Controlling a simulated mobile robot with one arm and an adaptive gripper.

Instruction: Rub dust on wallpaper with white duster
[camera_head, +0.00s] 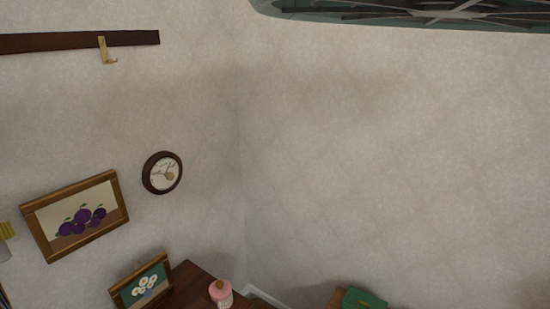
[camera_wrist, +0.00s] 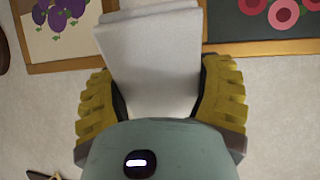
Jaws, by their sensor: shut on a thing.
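My gripper (camera_wrist: 160,68) is shut on a white block-like duster (camera_wrist: 150,40), its yellow ribbed fingers on either side of it. The duster points up in the wrist view, between two framed pictures and in front of the wallpaper; I cannot tell whether it touches the wall. The pale patterned wallpaper (camera_head: 400,150) covers both walls in the head view. Faint darker smudges show near the corner and upper right wall; I cannot tell whether they are dust or shadow. A small yellow piece at the left edge of the head view may be part of my gripper.
A plum picture (camera_head: 76,216), a round clock (camera_head: 162,173) and a flower picture (camera_head: 141,282) are on or near the left wall. A hook rail (camera_head: 60,41) is above. A pink jar (camera_head: 221,292) stands on dark furniture (camera_head: 190,285). The right wall's middle is clear.

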